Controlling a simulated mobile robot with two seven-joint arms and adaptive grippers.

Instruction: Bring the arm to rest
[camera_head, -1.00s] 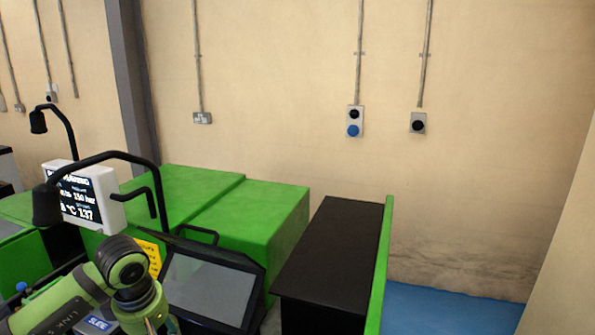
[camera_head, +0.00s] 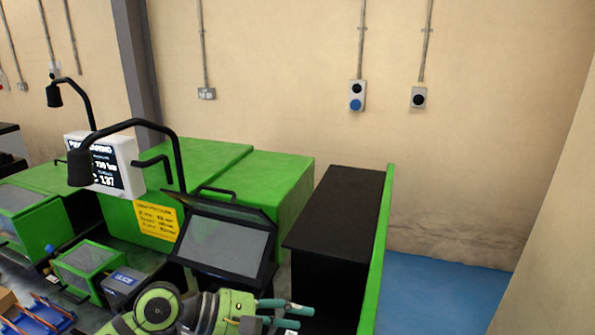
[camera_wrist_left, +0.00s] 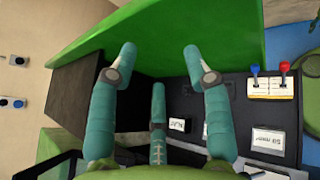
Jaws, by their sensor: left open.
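My left arm (camera_head: 160,308) shows at the bottom of the head view, folded low in front of the machine. Its left gripper (camera_head: 302,315) points right, with teal fingers in front of the black cabinet's lower part. In the left wrist view the left gripper (camera_wrist_left: 159,65) has its fingers spread apart with nothing between them. A green panel (camera_wrist_left: 245,35) lies beyond the fingertips; I cannot tell the exact gap. My right gripper is not in view.
A tilted screen (camera_head: 222,248), a black cabinet (camera_head: 340,210) and a green side panel (camera_head: 377,250) stand near the gripper. A lamp arm (camera_head: 140,123) arches at left. The left wrist view shows red and blue levers (camera_wrist_left: 270,78). Blue floor (camera_head: 435,295) is clear at right.

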